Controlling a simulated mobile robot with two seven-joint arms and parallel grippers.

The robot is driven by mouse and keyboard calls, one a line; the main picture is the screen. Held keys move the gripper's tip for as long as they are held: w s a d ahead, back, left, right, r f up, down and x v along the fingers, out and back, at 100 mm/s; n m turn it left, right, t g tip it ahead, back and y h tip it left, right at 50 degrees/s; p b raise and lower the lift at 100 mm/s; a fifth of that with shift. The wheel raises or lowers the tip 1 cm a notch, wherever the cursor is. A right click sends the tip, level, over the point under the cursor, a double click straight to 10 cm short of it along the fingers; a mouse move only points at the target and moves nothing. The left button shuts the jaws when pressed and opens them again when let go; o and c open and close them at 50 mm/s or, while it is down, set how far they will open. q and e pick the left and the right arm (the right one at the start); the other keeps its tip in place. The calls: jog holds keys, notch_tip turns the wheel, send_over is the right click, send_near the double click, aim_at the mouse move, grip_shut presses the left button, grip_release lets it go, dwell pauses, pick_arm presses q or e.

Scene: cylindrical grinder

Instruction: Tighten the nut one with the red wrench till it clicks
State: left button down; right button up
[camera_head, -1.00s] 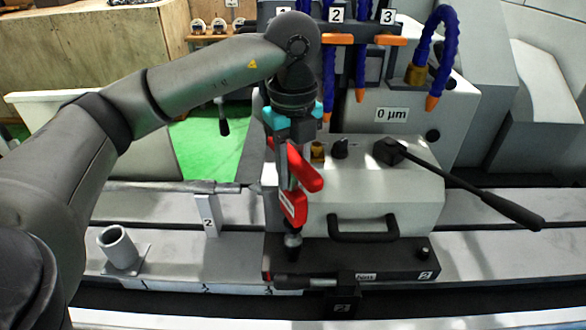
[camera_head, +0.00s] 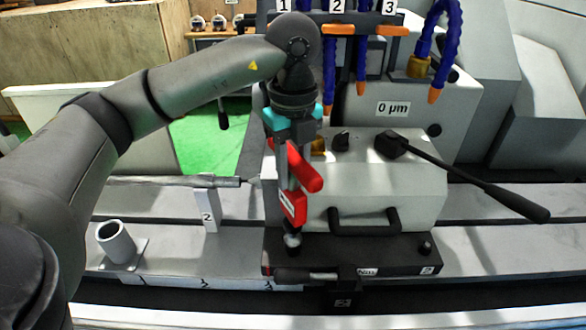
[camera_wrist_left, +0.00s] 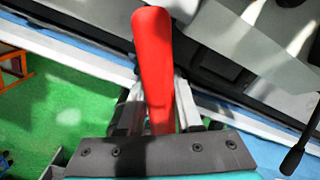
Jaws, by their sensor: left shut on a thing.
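My left gripper (camera_head: 290,180) comes down over the front left of the grey machine block, its jaws shut on the red wrench (camera_head: 305,170). The wrench's red handle also shows in the left wrist view (camera_wrist_left: 153,60), between the two grey fingers. The wrench's lower end reaches down to a nut (camera_head: 292,250) at the left end of the black base plate (camera_head: 350,252). The nut is mostly hidden under the wrench, and I cannot read a number beside it. Another nut (camera_head: 425,248) is at the plate's right end, near a label "2". My right gripper is not in view.
A black lever (camera_head: 480,185) sticks out to the right from the block. A black handle (camera_head: 363,220) is on its front. A grey tube holder (camera_head: 115,242) stands on the left bed. Blue hoses with orange tips (camera_head: 362,60) hang behind the gripper. The display reads 0 µm (camera_head: 393,108).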

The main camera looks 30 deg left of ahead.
pick_arm(q)
jog(key=shift+f+b, duration=0.45)
jog(key=shift+f, duration=0.15)
jog(key=shift+f+b, duration=0.3)
jog(key=shift+f, duration=0.05)
dwell(0.9)
jog(key=shift+f+m, duration=0.1)
jog(key=shift+m, duration=0.5)
